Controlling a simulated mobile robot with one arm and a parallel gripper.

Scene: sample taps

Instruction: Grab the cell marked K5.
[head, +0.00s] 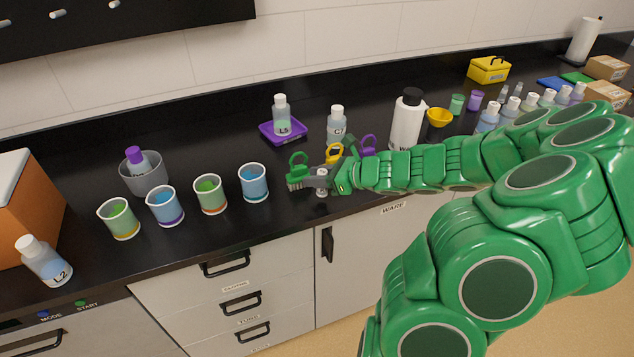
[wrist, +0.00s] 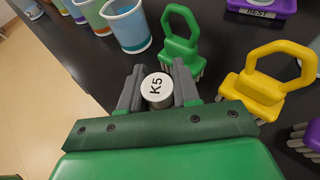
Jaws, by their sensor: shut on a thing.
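The cell marked K5 (wrist: 156,88) is a small cylinder with a white top, seen from above in the wrist view between the two grey fingers. In the head view the cell (head: 322,182) shows as a small pale shape near the counter's front edge, partly covered by my gripper. My gripper (wrist: 158,90) is shut on the cell, one finger on each side. In the head view my gripper (head: 322,179) reaches in from the right. I cannot tell whether the cell touches the counter.
A green-handled brush (wrist: 182,50) stands just beyond the cell, and a yellow-handled brush (wrist: 252,92) is to its right. A blue cup (head: 254,183) and several other cups stand to the left. A bottle on a purple tray (head: 269,133) is behind. The counter's front edge is close.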

